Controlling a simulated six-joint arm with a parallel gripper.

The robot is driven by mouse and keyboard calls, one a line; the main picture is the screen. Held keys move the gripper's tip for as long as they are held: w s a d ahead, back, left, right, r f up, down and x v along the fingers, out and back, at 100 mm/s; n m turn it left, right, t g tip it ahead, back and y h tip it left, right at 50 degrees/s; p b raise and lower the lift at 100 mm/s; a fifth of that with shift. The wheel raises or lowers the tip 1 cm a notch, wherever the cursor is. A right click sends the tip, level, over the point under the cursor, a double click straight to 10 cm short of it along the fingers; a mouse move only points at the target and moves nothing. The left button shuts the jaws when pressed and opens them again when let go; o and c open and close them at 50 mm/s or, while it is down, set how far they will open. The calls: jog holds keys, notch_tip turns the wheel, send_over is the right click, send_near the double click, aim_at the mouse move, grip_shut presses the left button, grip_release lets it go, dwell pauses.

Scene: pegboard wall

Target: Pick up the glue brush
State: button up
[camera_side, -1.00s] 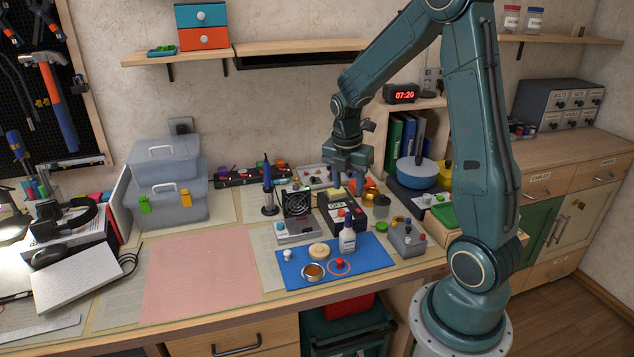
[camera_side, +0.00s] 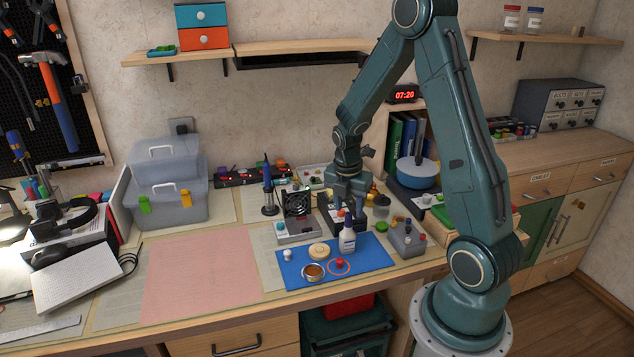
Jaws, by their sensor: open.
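My gripper (camera_side: 346,203) is open and points down over a dark box (camera_side: 345,223) at the back of the bench mats. Its fingers hide part of the box top, and I cannot tell whether anything stands between them. I cannot make out a glue brush for certain. A white bottle with a dark cap (camera_side: 347,238) stands upright on the blue mat (camera_side: 372,254), in front of and below my gripper.
A small fan (camera_side: 297,203) and a soldering iron in its stand (camera_side: 268,196) are left of my gripper. A grey box with knobs (camera_side: 407,239) is to the right. A round tin (camera_side: 313,271) lies on the blue mat. The pink mat (camera_side: 200,275) is clear.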

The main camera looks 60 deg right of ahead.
aim_at(349, 213)
jog(key=shift+d+f, duration=0.2)
jog(key=shift+f, duration=1.5)
grip_shut()
